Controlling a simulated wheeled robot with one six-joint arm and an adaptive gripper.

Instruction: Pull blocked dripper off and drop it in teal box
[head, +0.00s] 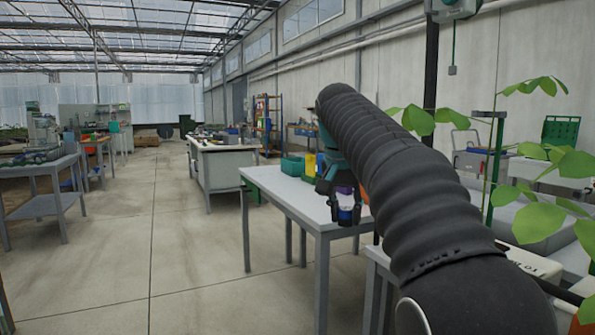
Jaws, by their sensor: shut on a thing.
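My gripper (345,214) hangs in front of the grey table near the picture's middle, at the end of my black-sleeved arm. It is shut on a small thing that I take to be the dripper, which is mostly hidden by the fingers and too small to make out. A teal box (292,166) stands at the back of the grey table, to the left of and beyond my gripper. Nothing can be seen of the box's inside.
The grey table (285,190) has a bare left front part. A yellow container (310,163) stands beside the teal box. Leafy plants (540,225) and a white bench surface are on the right, beyond my arm. The concrete floor (140,230) on the left is clear.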

